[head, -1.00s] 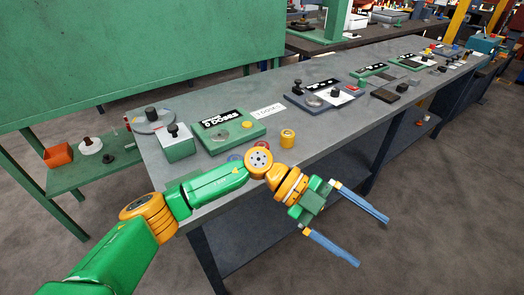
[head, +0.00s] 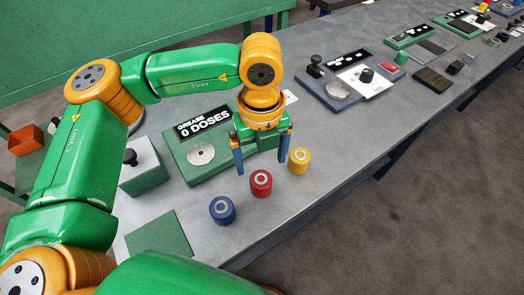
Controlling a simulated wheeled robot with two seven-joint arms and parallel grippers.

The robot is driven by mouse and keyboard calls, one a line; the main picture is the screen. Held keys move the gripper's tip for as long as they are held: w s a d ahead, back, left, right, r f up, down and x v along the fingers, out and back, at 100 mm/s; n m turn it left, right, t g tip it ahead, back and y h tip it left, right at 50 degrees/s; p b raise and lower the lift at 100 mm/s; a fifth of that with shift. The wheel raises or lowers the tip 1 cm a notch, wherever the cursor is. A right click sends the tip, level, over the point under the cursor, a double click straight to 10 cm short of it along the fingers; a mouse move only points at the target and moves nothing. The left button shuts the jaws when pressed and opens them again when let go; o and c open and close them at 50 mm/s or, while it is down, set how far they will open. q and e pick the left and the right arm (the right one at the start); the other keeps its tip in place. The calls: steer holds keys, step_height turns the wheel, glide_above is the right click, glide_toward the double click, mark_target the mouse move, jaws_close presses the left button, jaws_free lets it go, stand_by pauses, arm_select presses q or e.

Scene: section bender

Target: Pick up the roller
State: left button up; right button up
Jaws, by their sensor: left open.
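Three small rollers with pale ring-shaped tops stand in a row on the grey bench: a blue roller (head: 222,211), a red roller (head: 261,184) and a yellow roller (head: 300,161). The task does not say which one is meant. My left gripper (head: 262,160) points down behind the red roller in the picture, fingers spread and nothing between them. Its right finger shows close to the yellow roller; I cannot tell whether they touch. My right gripper is not in view.
A green panel reading "GREASE 0 DOSES" (head: 198,152) lies behind the gripper, partly covered by it. A green box with a black knob (head: 145,168) and a flat green plate (head: 160,236) are to the left. Bare bench (head: 335,130) lies to the right.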

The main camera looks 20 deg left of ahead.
mark_target(260, 180)
arm_select(q)
steer(key=s+f+p, duration=0.2)
steer(key=f, duration=0.1)
steer(key=shift+s+d, duration=0.2)
steer(key=shift+d, duration=0.1)
step_height(260, 180, down, 3)
steer(key=shift+w+a+r, duration=0.1)
steer(key=shift+r, duration=0.05)
steer(key=shift+w+f, duration=0.25)
steer(key=shift+w, duration=0.1)
steer(key=shift+s+r, duration=0.1)
steer(key=shift+s, duration=0.1)
steer(key=c, duration=1)
steer(key=shift+w, duration=0.1)
jaws_close()
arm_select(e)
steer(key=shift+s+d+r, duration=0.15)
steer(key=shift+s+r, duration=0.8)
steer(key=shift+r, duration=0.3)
